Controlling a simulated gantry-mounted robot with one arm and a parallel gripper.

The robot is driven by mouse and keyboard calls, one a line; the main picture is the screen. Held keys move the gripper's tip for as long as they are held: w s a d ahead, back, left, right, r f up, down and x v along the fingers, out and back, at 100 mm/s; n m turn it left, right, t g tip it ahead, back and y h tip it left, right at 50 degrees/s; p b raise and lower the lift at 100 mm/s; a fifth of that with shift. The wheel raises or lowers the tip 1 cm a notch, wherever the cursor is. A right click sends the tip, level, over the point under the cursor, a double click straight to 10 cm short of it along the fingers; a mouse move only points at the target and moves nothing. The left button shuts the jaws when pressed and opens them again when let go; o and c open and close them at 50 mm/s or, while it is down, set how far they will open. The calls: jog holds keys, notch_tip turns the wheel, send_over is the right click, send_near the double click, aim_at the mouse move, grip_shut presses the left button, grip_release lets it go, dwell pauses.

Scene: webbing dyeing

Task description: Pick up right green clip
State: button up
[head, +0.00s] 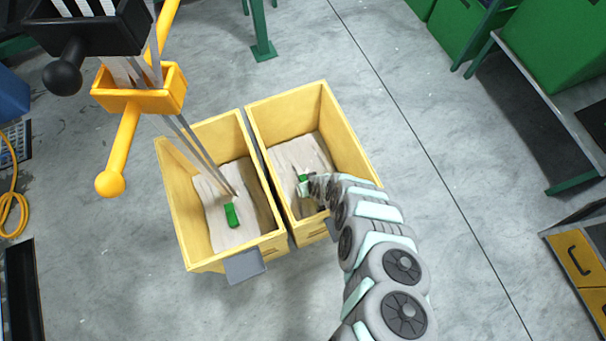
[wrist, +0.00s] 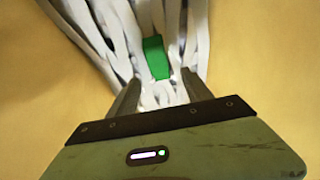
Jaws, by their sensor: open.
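The right green clip (head: 303,177) lies on pale webbing in the right yellow bin (head: 355,150), partly hidden by my arm in the head view. In the wrist view the green clip (wrist: 156,57) lies on white webbing strands, just beyond my fingertips and roughly centred between them. My gripper (wrist: 162,88) is open and empty, its two dark fingers spread apart over the webbing. In the head view my gripper (head: 306,188) is inside the right bin, close to the clip. A second green clip (head: 232,214) lies on webbing in the left yellow bin (head: 180,215).
The yellow bin walls (wrist: 255,60) rise around my gripper. Grey strands run up from the left bin through an orange guide (head: 140,95) at upper left. Green crates (head: 560,40) and a shelf stand at upper right. The grey floor around the bins is largely clear.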

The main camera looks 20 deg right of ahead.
jog(key=shift+b+x, duration=0.95)
jog(key=shift+x, duration=0.45)
jog(key=b+x, duration=0.4)
jog(key=shift+w+f+b, duration=0.1)
jog(key=shift+f+b, duration=0.2)
jog(key=shift+f, duration=0.1)
jog(key=shift+r, duration=0.1)
jog(key=shift+w+d+r, duration=0.1)
jog(key=shift+c, duration=0.4)
grip_shut()
